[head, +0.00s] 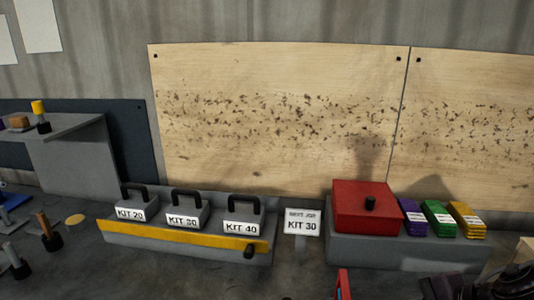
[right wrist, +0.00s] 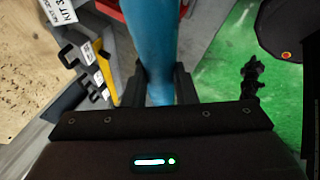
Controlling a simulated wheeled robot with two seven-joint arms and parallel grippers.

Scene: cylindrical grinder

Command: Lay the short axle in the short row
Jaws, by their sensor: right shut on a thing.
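My right gripper (right wrist: 159,90) is shut on a long, round blue thing (right wrist: 163,45) in the right wrist view. The blue thing stretches away from the fingers and its far end is cut off by the top edge. I cannot tell whether it is the short axle. Neither a short axle nor a short row can be made out for certain in the head view. My left gripper is not in view.
Kit boxes (head: 184,216) stand on a grey rack with a yellow strip (head: 180,237). A sign (head: 301,223) reads KIT 30. A red box (head: 365,213) and coloured packs sit on a grey block (head: 400,252). The right wrist view shows a green surface (right wrist: 222,75) and a black post (right wrist: 251,80).

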